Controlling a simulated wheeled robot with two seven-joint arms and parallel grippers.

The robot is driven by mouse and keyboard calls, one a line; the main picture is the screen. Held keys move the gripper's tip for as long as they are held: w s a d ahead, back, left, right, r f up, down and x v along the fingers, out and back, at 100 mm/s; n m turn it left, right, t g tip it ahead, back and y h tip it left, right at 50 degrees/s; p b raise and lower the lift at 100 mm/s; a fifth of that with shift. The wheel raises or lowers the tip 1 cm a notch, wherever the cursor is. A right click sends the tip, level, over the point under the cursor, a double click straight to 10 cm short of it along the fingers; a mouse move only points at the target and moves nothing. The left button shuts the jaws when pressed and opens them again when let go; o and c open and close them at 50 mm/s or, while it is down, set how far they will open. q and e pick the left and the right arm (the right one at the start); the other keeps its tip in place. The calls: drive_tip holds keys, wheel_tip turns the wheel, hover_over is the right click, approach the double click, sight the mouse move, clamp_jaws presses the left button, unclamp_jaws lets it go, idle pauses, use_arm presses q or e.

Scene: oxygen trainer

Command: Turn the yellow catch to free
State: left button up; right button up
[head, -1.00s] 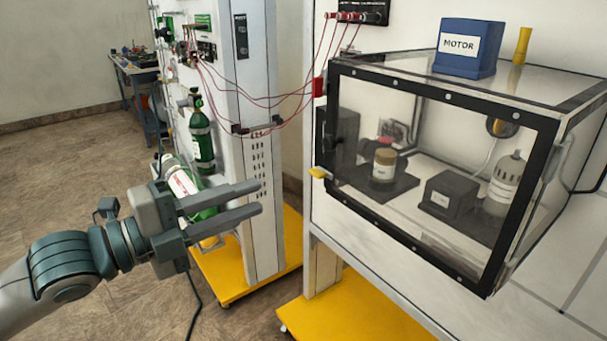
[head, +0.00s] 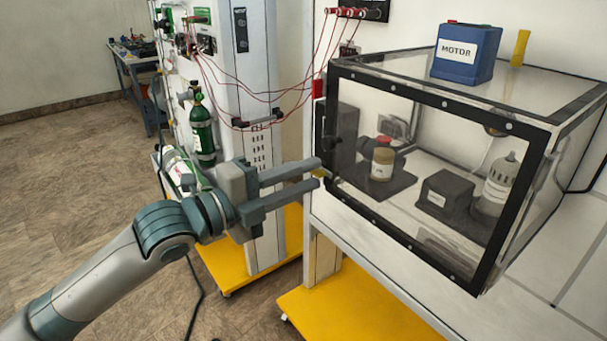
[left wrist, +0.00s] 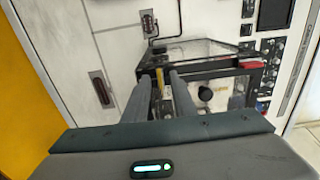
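The yellow catch (head: 321,173) sits at the left edge of the black-framed clear box (head: 437,98). My left gripper (head: 315,174) reaches it from the left, with one finger above and one below it. In the left wrist view the yellow catch (left wrist: 159,79) shows between the tips of my left gripper (left wrist: 162,77). The fingers stand apart, and I cannot tell whether either touches the catch. The catch is partly hidden by the fingers in the head view. My right gripper is not in view.
A blue box marked MOTOR (head: 466,53) and a yellow upright piece (head: 520,47) stand on the clear box. Red wires (head: 262,97) hang above and left of the catch. A white column with a green cylinder (head: 202,130) stands behind my left arm.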

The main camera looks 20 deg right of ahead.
use_arm(q)
drive_tip(key=shift+c, duration=0.7)
clamp_jaws()
